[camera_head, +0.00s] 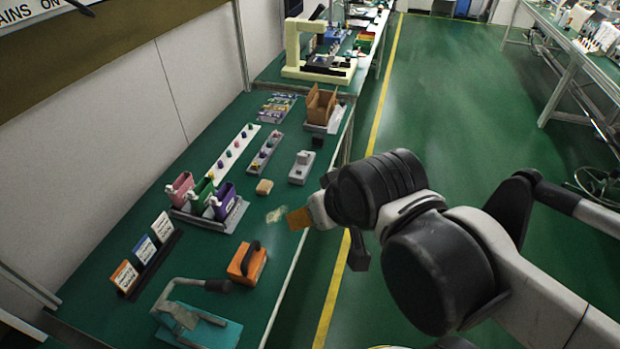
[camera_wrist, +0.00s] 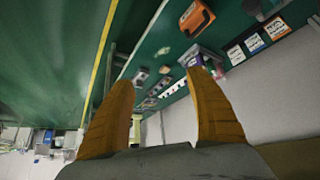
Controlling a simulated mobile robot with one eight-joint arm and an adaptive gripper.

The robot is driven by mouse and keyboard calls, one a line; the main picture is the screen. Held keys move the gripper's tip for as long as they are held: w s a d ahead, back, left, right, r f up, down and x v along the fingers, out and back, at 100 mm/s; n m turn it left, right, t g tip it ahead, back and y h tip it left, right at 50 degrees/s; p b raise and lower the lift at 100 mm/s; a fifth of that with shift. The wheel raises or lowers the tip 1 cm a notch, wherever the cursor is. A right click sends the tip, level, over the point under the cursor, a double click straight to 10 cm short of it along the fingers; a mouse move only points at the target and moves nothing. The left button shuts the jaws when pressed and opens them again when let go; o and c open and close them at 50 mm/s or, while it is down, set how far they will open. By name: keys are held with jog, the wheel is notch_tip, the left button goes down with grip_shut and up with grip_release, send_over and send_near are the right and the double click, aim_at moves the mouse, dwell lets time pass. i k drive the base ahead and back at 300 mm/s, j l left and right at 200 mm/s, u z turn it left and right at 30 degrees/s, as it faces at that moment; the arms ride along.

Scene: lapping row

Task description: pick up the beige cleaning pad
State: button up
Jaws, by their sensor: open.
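The beige cleaning pad (camera_head: 264,187) is a small, rounded block. It lies flat on the green bench top, left of a grey device and right of the holder with coloured bottles. My gripper (camera_head: 298,218) is at the bench's right edge, to the right of the pad and nearer the camera, apart from it. In the wrist view my gripper (camera_wrist: 160,78) shows two orange fingers spread wide with nothing between them. The wrist view looks along the bench at a tilt, and I cannot surely tell the pad there from other small items.
A pale flat patch (camera_head: 275,215) lies between pad and gripper. A grey device (camera_head: 301,168), a bottle holder (camera_head: 231,217), an orange block with a black handle (camera_head: 246,263) and a teal clamp tool (camera_head: 205,329) surround it. The aisle floor (camera_head: 440,110) is clear.

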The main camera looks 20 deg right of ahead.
aim_at(265, 186)
jog(key=i+l+u, duration=0.6)
jog(key=l, duration=0.3)
jog(key=i+l+u, duration=0.2)
jog(key=l, duration=0.15)
jog(key=i+l+u, duration=0.2)
jog(key=l, duration=0.15)
jog(key=k, duration=0.1)
